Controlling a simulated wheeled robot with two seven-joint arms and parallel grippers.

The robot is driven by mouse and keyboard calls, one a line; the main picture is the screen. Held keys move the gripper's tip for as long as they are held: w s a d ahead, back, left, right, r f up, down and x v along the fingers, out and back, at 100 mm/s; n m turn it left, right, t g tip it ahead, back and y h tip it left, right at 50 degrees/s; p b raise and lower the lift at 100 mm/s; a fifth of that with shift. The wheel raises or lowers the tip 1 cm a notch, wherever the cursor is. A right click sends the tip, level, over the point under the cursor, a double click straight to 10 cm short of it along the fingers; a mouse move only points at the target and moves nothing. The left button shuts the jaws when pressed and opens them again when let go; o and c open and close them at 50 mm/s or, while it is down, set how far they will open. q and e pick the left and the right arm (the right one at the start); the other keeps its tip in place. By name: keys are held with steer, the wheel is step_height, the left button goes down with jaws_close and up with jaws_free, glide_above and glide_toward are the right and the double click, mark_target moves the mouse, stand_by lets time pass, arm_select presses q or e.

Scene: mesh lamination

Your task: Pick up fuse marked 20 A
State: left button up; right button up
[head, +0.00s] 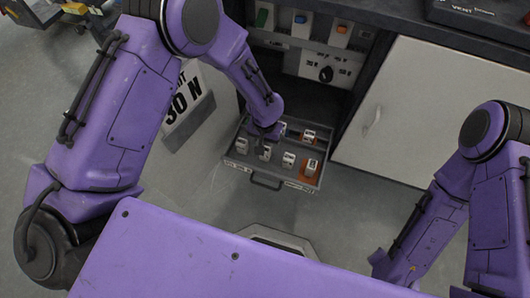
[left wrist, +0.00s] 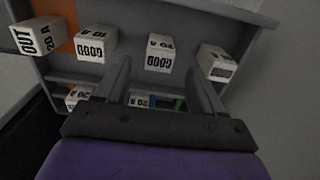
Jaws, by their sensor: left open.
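Several white block fuses stand in an open grey drawer (head: 236,160). In the left wrist view, one fuse (left wrist: 38,36) marked OUT and 20 A stands on an orange patch at far left. Beside it are a fuse marked GOOD (left wrist: 97,43), another marked GOOD (left wrist: 160,50) whose rating looks like 10 A, and a hard-to-read fuse (left wrist: 216,63). Behind, a fuse that seems marked 20 A (left wrist: 78,97) and another (left wrist: 139,100) are partly hidden by my gripper. My left gripper (left wrist: 160,75) is open and empty over the drawer. My right gripper is out of view.
The drawer handle (head: 266,183) faces the free floor in front. A white cabinet door (head: 430,110) is at the right.

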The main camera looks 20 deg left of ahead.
mark_target(266, 157)
arm_select(q)
step_height(266, 157, down, 5)
steer(key=shift+s+f+b, duration=0.1)
steer(key=shift+s+b, duration=0.05)
steer(key=shift+b, duration=0.65)
steer(key=c, duration=1.1)
steer(key=shift+r, duration=0.2)
